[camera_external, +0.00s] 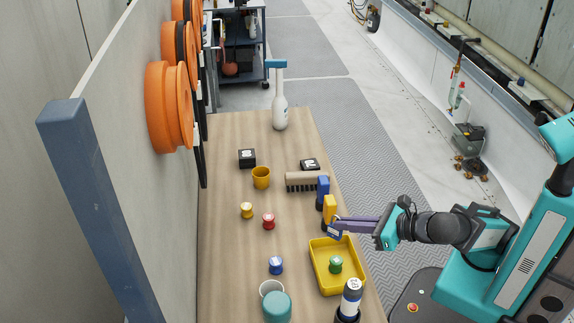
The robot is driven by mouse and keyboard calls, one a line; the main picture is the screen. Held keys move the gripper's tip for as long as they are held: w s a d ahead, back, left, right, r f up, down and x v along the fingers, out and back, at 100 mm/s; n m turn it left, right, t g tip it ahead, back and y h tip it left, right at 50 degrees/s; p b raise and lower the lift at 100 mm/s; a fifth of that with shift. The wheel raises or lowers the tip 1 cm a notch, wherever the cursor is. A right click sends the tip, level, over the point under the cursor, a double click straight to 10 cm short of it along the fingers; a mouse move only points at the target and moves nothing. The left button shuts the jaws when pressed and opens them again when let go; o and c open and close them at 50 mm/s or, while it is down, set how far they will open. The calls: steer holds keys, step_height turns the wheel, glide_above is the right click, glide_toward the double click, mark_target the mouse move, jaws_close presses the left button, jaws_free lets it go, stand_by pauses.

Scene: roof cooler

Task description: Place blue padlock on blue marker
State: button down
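My gripper (338,225) reaches in from the right with its purple fingers over the table's right edge, just above the yellow tray. A small dark blue piece with a pale mark (334,232) is at the fingertips; whether the fingers are closed on it is too small to tell. A blue upright block (323,189) stands behind a yellow one (329,209) near the right edge. Either blue piece could be the padlock. A round blue piece with a white mark on top (276,265), possibly the blue marker, stands on the table left of the tray.
The yellow tray (316,270) holds a green round piece (336,264). A white cup (270,288) is near the front.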

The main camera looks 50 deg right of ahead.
steer(key=shift+f, duration=0.4)
steer(key=shift+r, duration=0.1)
steer(key=w+a+p, duration=0.5)
steer(key=a+p, duration=0.1)
steer(key=p, duration=0.7)
steer(key=shift+w+a+f, duration=0.2)
steer(key=shift+w+a, duration=0.05)
steer(key=shift+w, duration=0.05)
steer(key=w+a+p, duration=0.1)
steer(key=p, duration=0.5)
steer(key=p, duration=0.5)
steer(key=shift+w+a+f, duration=0.2)
steer(key=shift+a, duration=0.05)
steer(key=w+a, duration=0.1)
steer(key=a, duration=0.1)
steer(key=w+a+p, duration=0.1)
steer(key=w+a, duration=0.1)
steer(key=shift+w+f, duration=0.3)
steer(key=shift+f, duration=0.1)
